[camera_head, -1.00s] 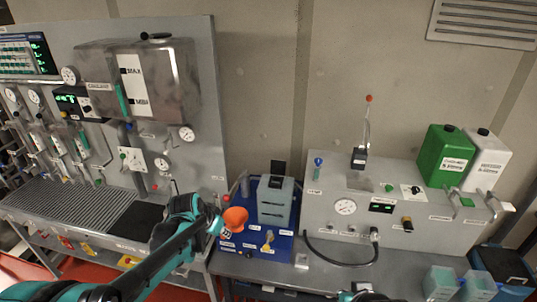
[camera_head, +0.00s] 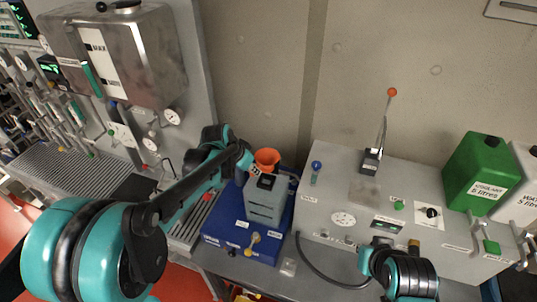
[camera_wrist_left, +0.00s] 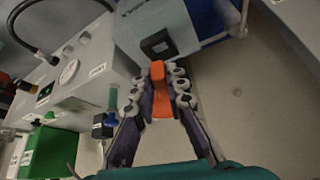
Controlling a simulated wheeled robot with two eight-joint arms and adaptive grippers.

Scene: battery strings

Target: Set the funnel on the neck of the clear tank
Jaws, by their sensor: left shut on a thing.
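The orange funnel (camera_head: 267,157) is held off the bench, by the top of a grey box (camera_head: 265,207) on the blue base unit (camera_head: 232,232). My left gripper (camera_head: 253,166) is shut on it; in the left wrist view the funnel (camera_wrist_left: 157,77) shows as an orange strip between the fingertips (camera_wrist_left: 160,90). The grey box's black top patch (camera_wrist_left: 158,43) lies just beyond it there. I cannot make out the clear tank or its neck for sure; the funnel and my left arm cover that corner. My right arm shows at the lower right, its fingers not clear.
A grey console (camera_head: 375,205) with an upright orange-tipped lever (camera_head: 388,115) stands right of the blue unit. A green coolant can (camera_head: 477,172) stands on it at the right. A black hose (camera_head: 320,270) curves along the bench front. A steel cabinet (camera_head: 125,55) is at the left.

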